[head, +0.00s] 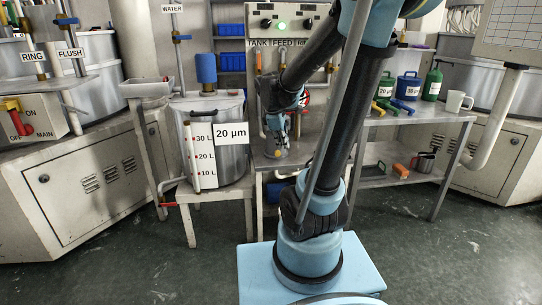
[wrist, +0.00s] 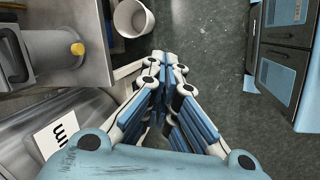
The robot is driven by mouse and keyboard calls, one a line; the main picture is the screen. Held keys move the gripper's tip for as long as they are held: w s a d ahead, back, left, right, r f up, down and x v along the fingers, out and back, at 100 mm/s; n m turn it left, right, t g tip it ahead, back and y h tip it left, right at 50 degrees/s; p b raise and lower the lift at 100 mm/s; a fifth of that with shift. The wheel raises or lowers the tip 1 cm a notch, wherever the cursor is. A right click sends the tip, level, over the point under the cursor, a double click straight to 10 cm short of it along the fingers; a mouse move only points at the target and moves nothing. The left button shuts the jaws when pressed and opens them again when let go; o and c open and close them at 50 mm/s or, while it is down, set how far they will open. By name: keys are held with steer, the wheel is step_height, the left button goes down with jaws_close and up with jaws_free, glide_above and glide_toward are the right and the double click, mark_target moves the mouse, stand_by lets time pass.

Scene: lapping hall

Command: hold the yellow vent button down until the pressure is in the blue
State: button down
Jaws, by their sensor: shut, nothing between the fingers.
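A yellow button (wrist: 77,48) sits at the end of a grey cylindrical body in the wrist view, at the upper left. My gripper (wrist: 168,60) is shut and empty, its fingertips to the right of the button and apart from it in the picture. In the head view my gripper (head: 278,135) hangs over the middle bench below the panel. A round dial with red on it (head: 304,97) shows only in part behind my arm. Its needle and blue zone cannot be read.
A tank marked 20 µm (head: 231,158) stands left of my gripper. The panel (head: 287,24) above has a lit green lamp. A white cup-like vessel (wrist: 133,18) is near the fingertips in the wrist view. Cans and a mug (head: 458,101) stand on the right table. The floor in front is clear.

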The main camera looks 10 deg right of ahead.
mark_target(278, 153)
steer(key=w+a+f+n+h, duration=0.1)
steer(key=w+a+f+n, duration=0.2)
steer(key=w, duration=0.6)
steer(key=w+a+f+n+t+h, duration=0.1)
steer(key=w+a+f+n, duration=0.2)
steer(key=w+n, duration=0.5)
steer(key=shift+w+a+f+n, duration=0.3)
steer(key=shift+w+a, duration=0.25)
steer(key=shift+w, duration=0.25)
steer(key=x, duration=0.8)
steer(key=d+x, duration=0.1)
steer(key=x, duration=0.3)
steer(key=shift+w+r, duration=0.4)
steer(key=shift+w+d+f, duration=0.4)
steer(key=shift+w+d, duration=0.1)
steer(key=shift+d, duration=0.05)
